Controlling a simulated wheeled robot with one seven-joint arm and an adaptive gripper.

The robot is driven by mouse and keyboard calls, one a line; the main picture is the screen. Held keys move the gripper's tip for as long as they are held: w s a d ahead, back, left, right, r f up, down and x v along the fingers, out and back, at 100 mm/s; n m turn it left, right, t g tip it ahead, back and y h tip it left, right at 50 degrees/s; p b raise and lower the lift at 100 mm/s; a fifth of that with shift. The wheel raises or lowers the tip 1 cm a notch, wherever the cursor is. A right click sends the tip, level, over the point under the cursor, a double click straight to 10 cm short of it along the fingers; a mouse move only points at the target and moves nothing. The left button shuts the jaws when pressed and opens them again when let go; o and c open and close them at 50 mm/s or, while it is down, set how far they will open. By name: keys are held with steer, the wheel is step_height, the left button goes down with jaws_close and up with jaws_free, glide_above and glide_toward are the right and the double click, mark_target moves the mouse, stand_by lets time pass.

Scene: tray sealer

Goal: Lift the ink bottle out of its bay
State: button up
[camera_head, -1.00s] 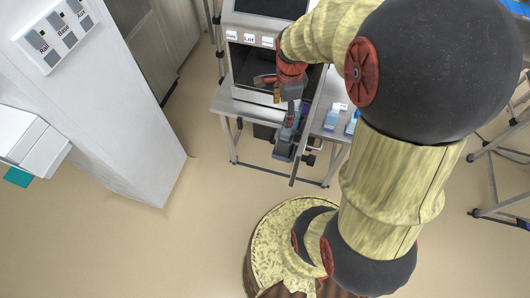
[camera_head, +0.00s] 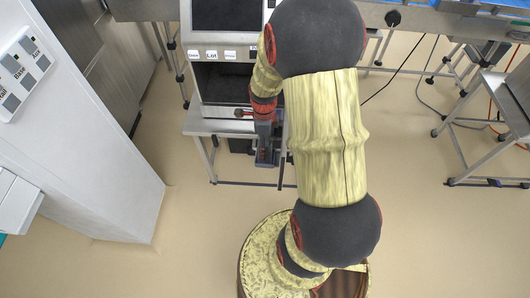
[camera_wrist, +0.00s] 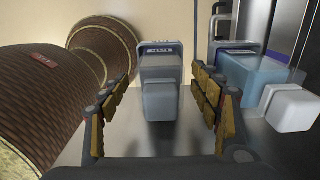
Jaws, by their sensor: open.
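In the wrist view, a grey block-shaped bottle with a lighter grey cap (camera_wrist: 160,102) stands between the fingers of my gripper (camera_wrist: 161,82). I take it for the ink bottle; a small label shows at its far end. My gripper is open, with one padded finger on each side and a visible gap on both sides. The walls of the bay around the bottle cannot be made out. In the head view my gripper (camera_head: 264,122) is small, over the steel table in front of the machine, and the bottle cannot be made out there.
A steel table (camera_head: 205,127) carries the machine with a dark screen (camera_head: 228,15). A white cabinet (camera_head: 85,150) stands at the left. The floor between is clear.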

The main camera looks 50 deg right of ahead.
steer(key=shift+f, duration=0.55)
steer(key=shift+c, duration=0.9)
steer(key=shift+r, duration=0.1)
steer(key=c, duration=1.4)
